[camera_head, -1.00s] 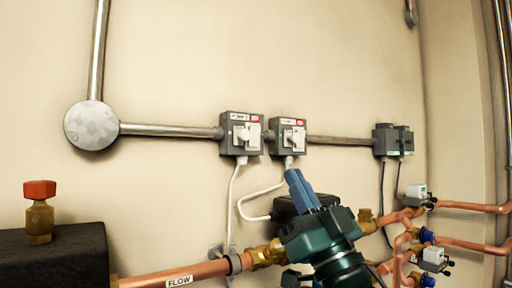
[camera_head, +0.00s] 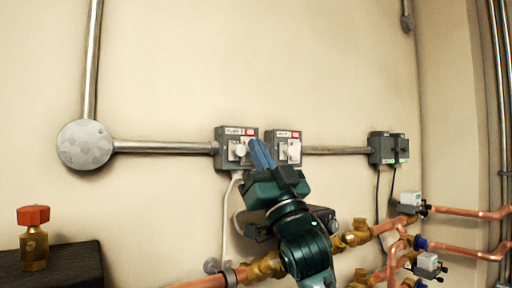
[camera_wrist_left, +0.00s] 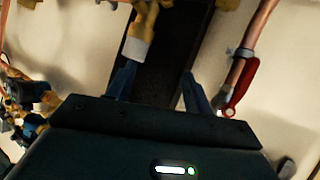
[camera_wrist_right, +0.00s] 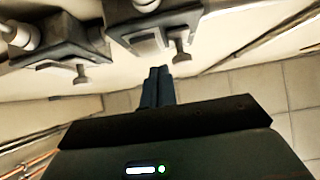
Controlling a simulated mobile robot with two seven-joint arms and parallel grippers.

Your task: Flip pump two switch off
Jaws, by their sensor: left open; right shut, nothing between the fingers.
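Two grey switch boxes with white rotary levers hang side by side on the wall, the left box (camera_head: 222,158) and the right box (camera_head: 297,137). Their labels are too small to read, so I cannot tell which is pump two. My right gripper (camera_head: 257,149) is shut and empty, its blue fingertips in front of the gap between the boxes, beside the left box's lever (camera_head: 238,150). In the right wrist view the shut fingers (camera_wrist_right: 158,84) point toward the boxes, below a lever (camera_wrist_right: 181,52); contact is not clear. My left gripper (camera_wrist_left: 158,88) is open and empty in the left wrist view.
Metal conduit (camera_head: 165,147) joins the boxes to a round junction (camera_head: 85,145). Copper pipes (camera_head: 203,282) and brass valves run below. Two smaller grey boxes (camera_head: 388,148) are at right. A red-handled valve (camera_wrist_left: 240,82) is near my left gripper. The wall above is clear.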

